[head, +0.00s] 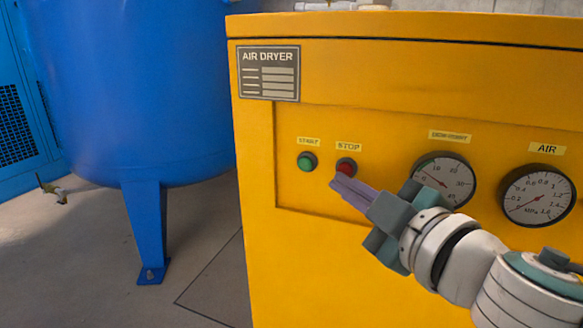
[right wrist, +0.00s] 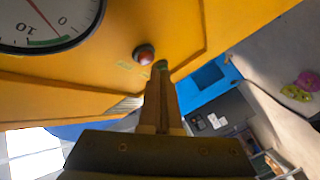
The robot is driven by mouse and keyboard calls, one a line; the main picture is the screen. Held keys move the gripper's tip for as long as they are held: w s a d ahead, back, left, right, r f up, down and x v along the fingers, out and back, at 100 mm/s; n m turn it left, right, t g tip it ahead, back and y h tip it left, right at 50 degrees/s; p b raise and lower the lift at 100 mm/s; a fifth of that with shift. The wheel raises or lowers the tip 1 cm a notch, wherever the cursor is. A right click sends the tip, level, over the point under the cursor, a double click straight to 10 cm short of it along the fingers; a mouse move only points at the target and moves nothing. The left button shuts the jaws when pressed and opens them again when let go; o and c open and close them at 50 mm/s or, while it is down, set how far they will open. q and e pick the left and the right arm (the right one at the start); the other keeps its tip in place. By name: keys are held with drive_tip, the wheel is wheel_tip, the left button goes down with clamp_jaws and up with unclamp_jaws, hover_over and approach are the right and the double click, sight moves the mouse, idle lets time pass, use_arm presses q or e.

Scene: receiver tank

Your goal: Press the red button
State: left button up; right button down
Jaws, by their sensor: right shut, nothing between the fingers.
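The red button (head: 346,167) sits under a "STOP" label on the yellow air dryer panel (head: 300,235). My right gripper (head: 335,182) is shut and empty, its fingertips just below and in front of the red button in the head view. The right wrist view also shows the red button (right wrist: 144,54) beside the shut fingertips (right wrist: 160,66); whether they touch it I cannot tell. My left gripper is not in view.
A green button (head: 307,162) under a "START" label is left of the red one. Two round gauges, one partly behind my gripper (head: 444,178) and one labelled AIR (head: 538,196), are to the right. A blue tank (head: 125,90) stands at left.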

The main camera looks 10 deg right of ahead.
drive_tip(key=shift+s+a, duration=0.1)
drive_tip(key=shift+s+a, duration=0.7)
drive_tip(key=shift+s, duration=0.3)
drive_tip(key=shift+s+a, duration=0.65)
drive_tip(key=shift+s, duration=0.35)
drive_tip(key=shift+r, duration=0.1)
drive_tip(key=s+d+r+m+g+h+p, duration=0.45)
drive_tip(key=d+r+m+h+p, duration=0.2)
drive_tip(key=r+p, duration=0.65)
drive_tip(key=s+r+m+g+y+p, duration=0.2)
drive_tip(key=s+r+g+p, duration=0.25)
drive_tip(key=s+p, duration=0.5)
drive_tip(key=s+r+m+g+y+p, duration=0.15)
drive_tip(key=s+r+g+p, duration=0.35)
drive_tip(key=s+p, duration=0.5)
wheel_tip(320, 180, up, 37)
drive_tip(key=a+p, duration=0.1)
drive_tip(key=p, duration=3.5)
drive_tip(key=shift+w+f+t+p, duration=0.15)
drive_tip(key=shift+w+t+p, duration=0.05)
drive_tip(key=shift+t+p, duration=0.2)
